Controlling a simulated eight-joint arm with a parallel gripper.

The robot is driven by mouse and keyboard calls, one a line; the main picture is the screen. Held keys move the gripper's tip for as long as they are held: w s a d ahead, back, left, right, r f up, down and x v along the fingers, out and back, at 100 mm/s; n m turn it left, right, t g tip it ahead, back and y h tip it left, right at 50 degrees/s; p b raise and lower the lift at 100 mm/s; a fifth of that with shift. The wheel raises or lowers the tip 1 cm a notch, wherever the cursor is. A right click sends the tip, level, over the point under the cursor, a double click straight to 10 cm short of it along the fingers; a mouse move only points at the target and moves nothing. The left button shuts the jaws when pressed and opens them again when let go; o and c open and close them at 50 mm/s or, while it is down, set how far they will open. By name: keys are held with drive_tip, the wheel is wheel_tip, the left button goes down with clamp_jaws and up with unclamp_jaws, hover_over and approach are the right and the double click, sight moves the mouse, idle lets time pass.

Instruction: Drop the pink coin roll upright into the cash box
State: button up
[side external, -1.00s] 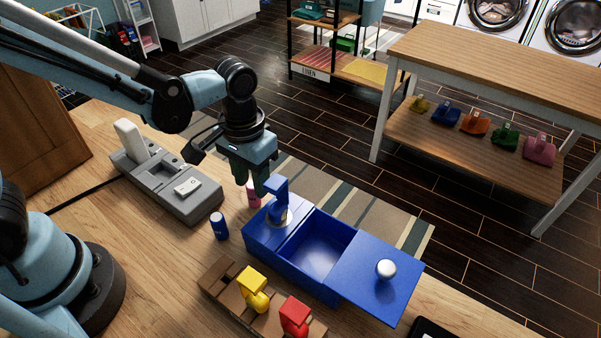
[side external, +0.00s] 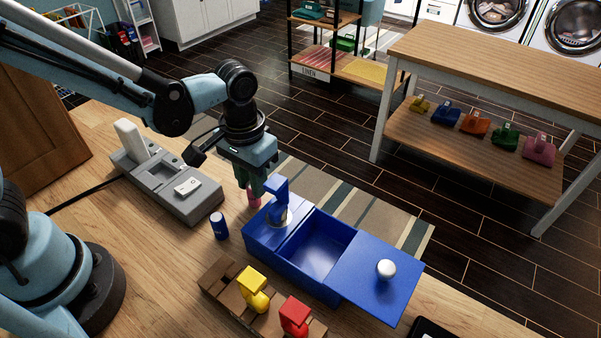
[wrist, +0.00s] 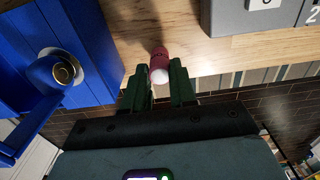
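The pink coin roll (side external: 254,202) stands upright on the wooden table, just left of the blue cash box (side external: 312,289). In the wrist view the roll (wrist: 160,62) shows its pale end between my fingertips. My gripper (side external: 250,186) points down over the roll. In the wrist view my gripper's green fingers (wrist: 159,78) are apart, one on each side of the roll, with what look like narrow gaps. The cash box has an open, empty-looking compartment. A blue lock-like piece with a round metal ring (wrist: 63,74) stands on its near-gripper end.
A dark blue roll (side external: 219,226) stands left of the box. A wooden rack (side external: 215,280) holds yellow and red pieces in front. A grey phone-like device (side external: 170,190) lies behind left. The box's flat blue panel with a white knob (side external: 385,269) extends right.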

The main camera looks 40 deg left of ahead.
drive_tip(key=shift+r, duration=3)
drive_tip(key=shift+r, duration=0.2)
wheel_tip(320, 180, up, 12)
drive_tip(key=s+d, duration=0.3)
drive_tip(key=d, duration=1.5)
wheel_tip(320, 180, down, 9)
drive_tip(key=shift+s+f, duration=0.15)
drive_tip(key=shift+s, duration=0.1)
drive_tip(key=shift+d+f, duration=0.1)
drive_tip(key=shift+f, duration=1.1)
